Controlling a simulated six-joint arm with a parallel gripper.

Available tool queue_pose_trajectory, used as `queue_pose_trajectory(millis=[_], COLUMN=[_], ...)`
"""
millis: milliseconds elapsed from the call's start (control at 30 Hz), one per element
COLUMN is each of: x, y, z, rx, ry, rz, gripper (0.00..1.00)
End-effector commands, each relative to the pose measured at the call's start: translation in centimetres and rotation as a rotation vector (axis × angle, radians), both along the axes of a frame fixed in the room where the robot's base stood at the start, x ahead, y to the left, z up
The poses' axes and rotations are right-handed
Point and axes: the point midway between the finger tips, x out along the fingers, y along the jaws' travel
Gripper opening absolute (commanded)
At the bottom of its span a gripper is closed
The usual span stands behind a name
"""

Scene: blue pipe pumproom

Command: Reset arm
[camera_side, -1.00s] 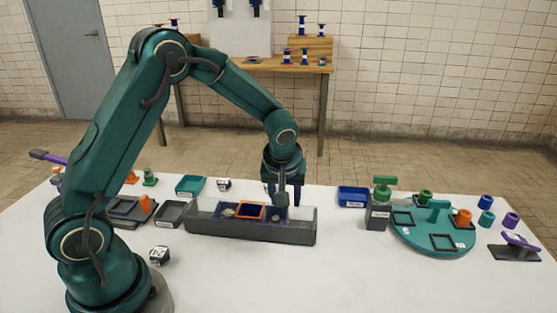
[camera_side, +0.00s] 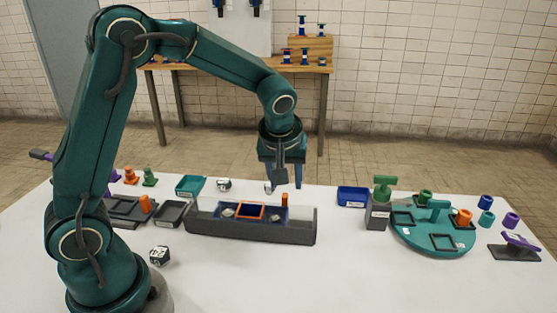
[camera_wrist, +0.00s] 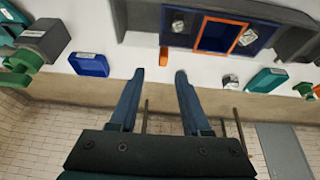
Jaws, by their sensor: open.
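My gripper (camera_side: 284,178) is open and empty above the far side of the long grey trough (camera_side: 250,232), toward its right end. Its two blue fingers also show apart in the wrist view (camera_wrist: 160,78). The trough holds a dark blue tray with an orange square frame (camera_side: 250,211) and small pale pieces in it. In the wrist view the orange frame (camera_wrist: 221,36) lies beyond the fingertips.
A blue bin (camera_side: 353,197) and a grey block with a green handle (camera_side: 379,212) stand to the right. Farther right is a round teal table (camera_side: 433,240) with coloured pieces. A teal bin (camera_side: 190,185) and a labelled die (camera_side: 159,255) lie left.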

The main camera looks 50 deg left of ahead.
Motion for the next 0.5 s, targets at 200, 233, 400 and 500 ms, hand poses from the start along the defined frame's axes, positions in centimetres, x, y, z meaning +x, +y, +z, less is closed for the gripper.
queue_pose_trajectory(millis=[200,233,400,500], x=[-2.0,-2.7,-6.8,-9.5], y=[-0.7,-0.9,-2.0,-2.8], z=[5.8,6.5,9.1,9.7], rx=[-0.022,-0.025,-0.027,-0.021], ry=[-0.134,-0.144,-0.179,-0.188], rz=[-0.014,-0.027,-0.139,-0.229], gripper=[0.47,0.47,0.47,0.47])
